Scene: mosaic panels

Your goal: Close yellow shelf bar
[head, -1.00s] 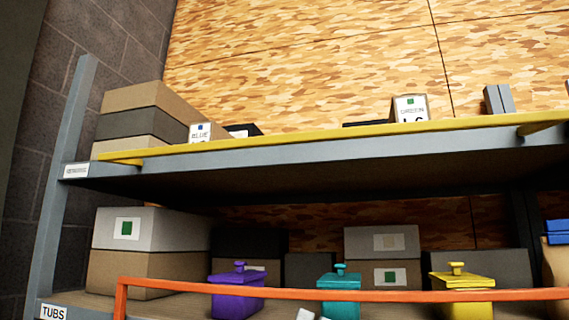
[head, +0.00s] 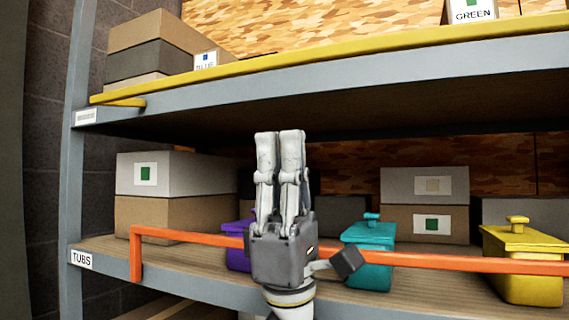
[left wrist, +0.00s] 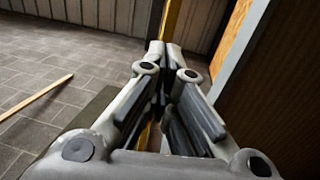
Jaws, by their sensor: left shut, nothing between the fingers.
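The yellow shelf bar (head: 330,65) runs along the front of the upper shelf (head: 400,90). A short yellow end piece (head: 124,103) shows just under its left end, over the shelf edge. My left gripper (head: 279,136) points up in front of the lower shelf, its fingertips below the upper shelf edge in the picture. The gripper is shut and empty. In the left wrist view the closed fingers (left wrist: 163,52) show, with a yellow strip (left wrist: 171,18) beyond them. I cannot tell whether the fingers touch the bar. My right gripper is not in view.
An orange bar (head: 430,261) crosses the lower shelf front, behind my left gripper. Purple (head: 238,257), teal (head: 369,262) and yellow (head: 523,270) tubs stand there. A grey post (head: 76,170) bounds the left.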

